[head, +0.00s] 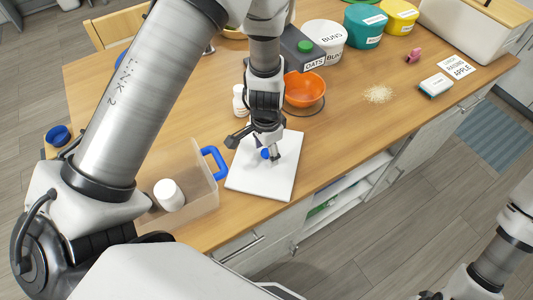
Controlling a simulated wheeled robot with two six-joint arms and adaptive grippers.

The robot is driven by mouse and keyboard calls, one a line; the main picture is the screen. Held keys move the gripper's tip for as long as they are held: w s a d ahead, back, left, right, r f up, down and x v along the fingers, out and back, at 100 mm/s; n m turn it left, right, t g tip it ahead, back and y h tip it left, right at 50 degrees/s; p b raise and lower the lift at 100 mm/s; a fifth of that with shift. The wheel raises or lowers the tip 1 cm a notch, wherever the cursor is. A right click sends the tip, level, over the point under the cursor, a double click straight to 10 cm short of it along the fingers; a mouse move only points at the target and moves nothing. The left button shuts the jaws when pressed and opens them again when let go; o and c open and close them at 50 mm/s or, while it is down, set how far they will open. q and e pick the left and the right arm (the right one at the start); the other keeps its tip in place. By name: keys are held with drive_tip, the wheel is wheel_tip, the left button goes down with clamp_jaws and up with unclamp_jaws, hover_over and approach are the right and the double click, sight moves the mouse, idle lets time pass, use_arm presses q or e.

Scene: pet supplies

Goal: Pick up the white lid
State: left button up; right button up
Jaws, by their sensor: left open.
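The white lid (262,182) is a flat square panel lying on the wooden table near its front edge, with a small blue knob (265,154) near its middle. My left gripper (254,149) is over the back part of the lid, pointing down, with its fingers spread and the blue knob close by its fingertips. The gripper hides part of the lid's back edge. I cannot tell whether a finger touches the knob. My right arm is at the lower right, away from the table; only a dark part of its gripper (430,295) shows at the picture's bottom edge.
A clear bin (205,187) with a blue handle (214,162) and a white jar (169,194) inside stands left of the lid. An orange bowl (304,89) and white bottles (240,101) are behind it. The table right of the lid is mostly clear.

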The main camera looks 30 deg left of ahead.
use_arm(q)
drive_tip(key=shift+w+a+f, duration=0.15)
drive_tip(key=shift+w+f, duration=0.05)
drive_tip(key=shift+f, duration=0.3)
drive_tip(key=shift+w+a+f, duration=0.1)
drive_tip(key=shift+w+f, duration=0.1)
drive_tip(key=shift+f, duration=0.25)
drive_tip(key=shift+s+d+r, duration=0.15)
drive_tip(key=shift+c, duration=1.3)
drive_tip(key=shift+s, duration=0.1)
clamp_jaws()
drive_tip(key=shift+r, duration=0.1)
